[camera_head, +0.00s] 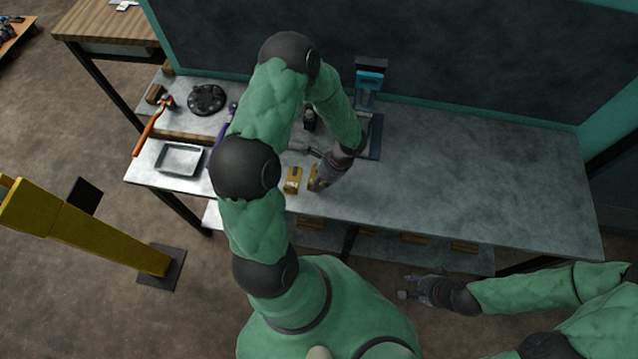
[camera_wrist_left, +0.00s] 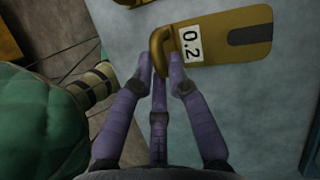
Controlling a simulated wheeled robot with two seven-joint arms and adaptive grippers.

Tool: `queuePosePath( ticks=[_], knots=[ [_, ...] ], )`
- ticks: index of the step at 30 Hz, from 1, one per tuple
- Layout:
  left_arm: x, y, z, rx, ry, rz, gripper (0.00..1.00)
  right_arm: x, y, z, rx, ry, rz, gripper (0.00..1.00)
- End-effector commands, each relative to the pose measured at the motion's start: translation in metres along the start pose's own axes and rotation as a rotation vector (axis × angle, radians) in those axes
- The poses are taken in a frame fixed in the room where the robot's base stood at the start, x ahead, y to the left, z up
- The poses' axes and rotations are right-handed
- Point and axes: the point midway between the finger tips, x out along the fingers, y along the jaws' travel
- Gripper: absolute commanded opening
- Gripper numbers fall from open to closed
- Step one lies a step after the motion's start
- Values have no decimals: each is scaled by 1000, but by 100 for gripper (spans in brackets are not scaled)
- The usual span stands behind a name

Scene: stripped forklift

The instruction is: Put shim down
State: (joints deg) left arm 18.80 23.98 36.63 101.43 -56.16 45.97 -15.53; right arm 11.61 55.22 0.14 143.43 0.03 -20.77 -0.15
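A gold shim marked 0.2 (camera_wrist_left: 230,35), with a dark patch, shows at the top of the left wrist view. In the head view it is at the bench's front edge (camera_head: 313,176), partly hidden by my gripper. My left gripper (camera_head: 317,186) has its fingertips (camera_wrist_left: 163,60) closed about the shim's bent end. I cannot tell whether the shim touches the bench top. A second gold shim (camera_head: 292,181) lies just left of it on the bench. My right gripper (camera_head: 404,287) is empty, fingers apart, in front of the bench.
The grey bench top (camera_head: 470,180) is clear on the right. A metal tray (camera_head: 179,158), a black round part (camera_head: 206,99) and an orange-handled hammer (camera_head: 147,135) are on the left. A blue and black device (camera_head: 369,80) stands at the back. A yellow beam (camera_head: 85,232) stands front left.

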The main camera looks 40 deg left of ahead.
Motion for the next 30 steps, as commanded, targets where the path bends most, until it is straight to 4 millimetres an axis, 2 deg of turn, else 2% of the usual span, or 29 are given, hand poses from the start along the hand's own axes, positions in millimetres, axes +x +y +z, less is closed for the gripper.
queuePosePath(
  ticks=[1, 2, 3, 16, 20, 30],
  knots=[
    [0, 0, 0, 0, 0, 0, 30, 0, 0, 0, 0, 0, 0, 40],
    [0, 0, 0, 0, 0, 0, 39, 0, 0, 0, 0, 0, 0, 40],
    [0, 0, 0, 0, 0, 0, 40, 0, 0, 0, 0, 0, 0, 40],
    [-6, 0, 1, 0, 1, -2, 40, -4, -1, 0, 0, 0, 0, 40],
    [-26, 0, 1, 1, 1, -4, 40, -7, -2, 0, 0, 0, 0, 40],
    [-93, 0, 1, 1, 1, -3, 40, -15, -5, 1, 0, 0, 0, 40]
  ],
)
